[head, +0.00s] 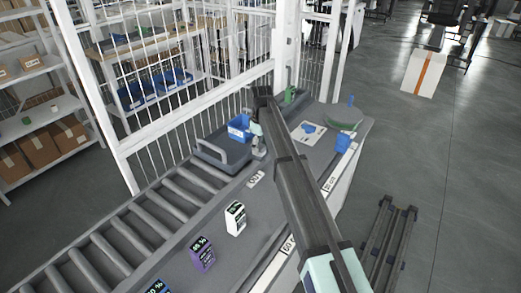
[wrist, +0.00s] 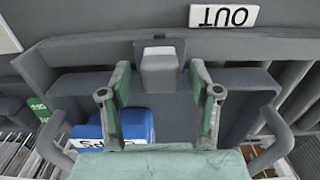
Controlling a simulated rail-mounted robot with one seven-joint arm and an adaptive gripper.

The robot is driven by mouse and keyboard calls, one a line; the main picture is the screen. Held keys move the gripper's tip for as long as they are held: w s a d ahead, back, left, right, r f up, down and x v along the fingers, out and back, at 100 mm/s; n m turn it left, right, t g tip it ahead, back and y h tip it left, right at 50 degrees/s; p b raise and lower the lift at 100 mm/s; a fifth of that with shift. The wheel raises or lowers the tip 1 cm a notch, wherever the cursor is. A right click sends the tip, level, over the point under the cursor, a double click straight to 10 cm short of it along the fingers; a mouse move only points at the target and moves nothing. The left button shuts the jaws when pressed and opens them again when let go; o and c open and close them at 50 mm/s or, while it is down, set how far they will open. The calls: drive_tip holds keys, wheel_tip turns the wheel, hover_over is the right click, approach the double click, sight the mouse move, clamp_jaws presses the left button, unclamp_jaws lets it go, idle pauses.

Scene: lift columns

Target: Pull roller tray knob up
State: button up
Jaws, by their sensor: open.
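The grey roller tray (head: 212,158) with a raised handle sits at the far end of the rollers in the head view. In the wrist view the tray (wrist: 75,95) spans the picture, with curved handles at both sides. Its small grey block-shaped knob (wrist: 160,72) stands at the upper middle. My gripper (wrist: 160,86) is open, with one green finger on each side of the knob in the picture. No finger visibly touches it. In the head view my gripper (head: 259,150) is beside the tray, and my arm hides the knob.
An OUT sign (wrist: 222,16) lies past the knob. Boxes such as the white one (head: 235,218) stand along the counter. A white mesh fence (head: 200,110) runs behind the rollers.

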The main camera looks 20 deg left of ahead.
sight(261, 146)
drive_tip(key=shift+r, duration=0.1)
drive_tip(key=shift+r+p, duration=2.25)
drive_tip(key=shift+r, duration=2.2)
